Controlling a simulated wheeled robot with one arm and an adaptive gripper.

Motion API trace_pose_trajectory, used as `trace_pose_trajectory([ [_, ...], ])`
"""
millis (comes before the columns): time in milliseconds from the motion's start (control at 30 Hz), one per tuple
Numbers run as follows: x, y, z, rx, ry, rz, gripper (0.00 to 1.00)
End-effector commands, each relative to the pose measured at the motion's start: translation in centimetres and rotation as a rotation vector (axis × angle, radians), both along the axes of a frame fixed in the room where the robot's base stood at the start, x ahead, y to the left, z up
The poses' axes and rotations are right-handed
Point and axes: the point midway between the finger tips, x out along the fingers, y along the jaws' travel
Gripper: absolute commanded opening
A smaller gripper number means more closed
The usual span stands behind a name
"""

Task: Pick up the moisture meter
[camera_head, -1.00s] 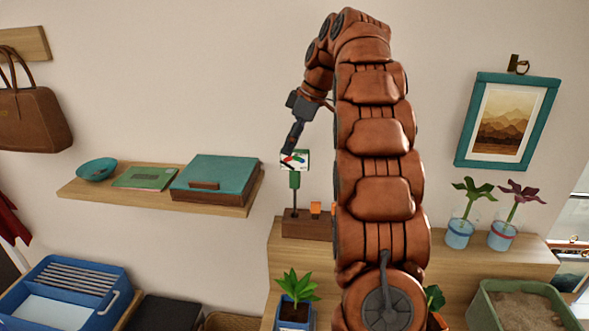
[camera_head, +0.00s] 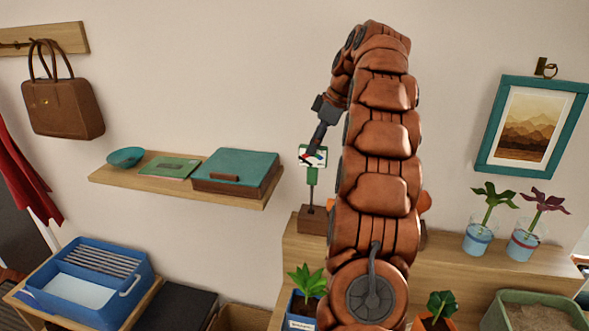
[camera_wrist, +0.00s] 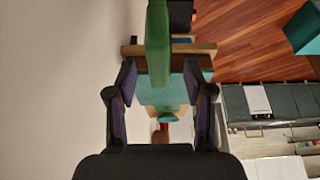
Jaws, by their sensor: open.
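The moisture meter (camera_head: 312,175) has a green body, a pale head with coloured marks and a thin dark stem. It stands upright, its stem running down to a brown block (camera_head: 312,221) on the wooden cabinet. My gripper (camera_head: 318,145) comes down from above at the meter's head and covers part of it. In the wrist view my gripper (camera_wrist: 160,78) is open, with one finger on each side of the green meter (camera_wrist: 158,40). A gap shows between each finger and the meter, so neither finger visibly touches it. My arm hides part of the block.
A wall shelf (camera_head: 140,178) with a teal bowl (camera_head: 126,157), a green book (camera_head: 168,167) and a teal-lidded box (camera_head: 235,172) is to the left. Potted plants (camera_head: 305,290) stand low by my arm. Two flower cups (camera_head: 478,238) are to the right on the cabinet.

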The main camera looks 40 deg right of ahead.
Motion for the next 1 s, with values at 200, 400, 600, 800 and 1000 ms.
trace_pose_trajectory([
  [200, -0.3, -0.4, -0.4, 0.000, 0.000, -0.009, 0.52],
  [400, -0.3, -0.2, -1.5, 0.002, 0.003, -0.008, 0.52],
  [600, -0.3, -0.2, -3.2, 0.002, 0.001, -0.011, 0.52],
  [800, -0.1, 0.1, -4.6, 0.001, 0.001, -0.011, 0.52],
  [1000, -0.1, 0.0, -5.1, 0.000, 0.000, -0.014, 0.52],
])
